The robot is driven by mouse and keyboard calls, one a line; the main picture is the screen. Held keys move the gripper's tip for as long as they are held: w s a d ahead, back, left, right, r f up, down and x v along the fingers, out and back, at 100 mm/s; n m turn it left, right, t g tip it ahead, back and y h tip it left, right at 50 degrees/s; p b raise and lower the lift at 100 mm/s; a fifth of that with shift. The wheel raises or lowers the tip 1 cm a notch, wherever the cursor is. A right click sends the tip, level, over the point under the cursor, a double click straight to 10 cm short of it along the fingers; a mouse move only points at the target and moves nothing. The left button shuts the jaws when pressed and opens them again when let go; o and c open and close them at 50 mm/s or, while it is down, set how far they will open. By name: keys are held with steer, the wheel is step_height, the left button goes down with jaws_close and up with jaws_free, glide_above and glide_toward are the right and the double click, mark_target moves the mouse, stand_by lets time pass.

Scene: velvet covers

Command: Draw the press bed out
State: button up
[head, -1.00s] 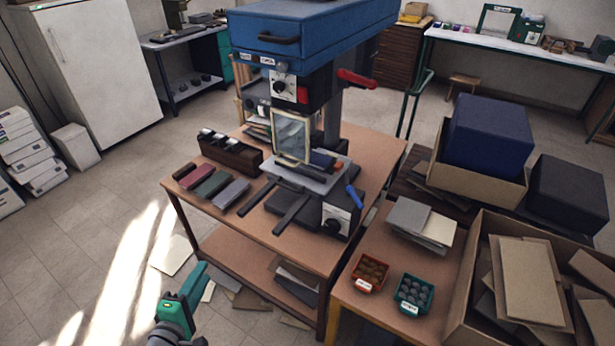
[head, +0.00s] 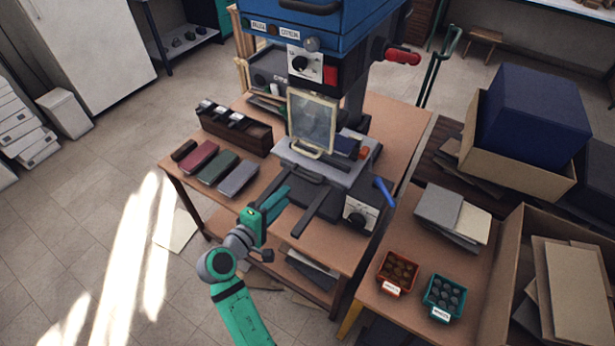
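The press (head: 335,40) is a blue-topped machine standing on a wooden table. Its bed (head: 345,173) is a light grey plate lying low in the press, with a bar handle (head: 298,178) along its front edge. Two dark rails (head: 316,209) stick out from the press toward the table's front. A clear guard (head: 312,122) in a pale frame stands upright above the bed. My gripper (head: 284,195), green, is just in front of the bed, to the left of and below the handle, and seems apart from it. Its finger gap is too small to make out.
Coloured covers (head: 219,167) lie left of the bed, before a dark wooden rack (head: 234,130). A control box (head: 359,214) with a blue lever (head: 385,190) sits at the right of the rails. A side table holds a red bin (head: 397,272) and a teal bin (head: 443,297).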

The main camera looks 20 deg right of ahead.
mark_target(307, 180)
steer(key=x, duration=0.5)
steer(key=s+d+x, duration=0.1)
steer(key=x, duration=0.2)
steer(key=shift+d, duration=0.15)
steer(key=shift+w+d+f, duration=0.2)
steer(key=shift+w+d, duration=0.1)
steer(key=shift+w, duration=0.35)
jaws_close()
steer(key=shift+w+a, duration=0.1)
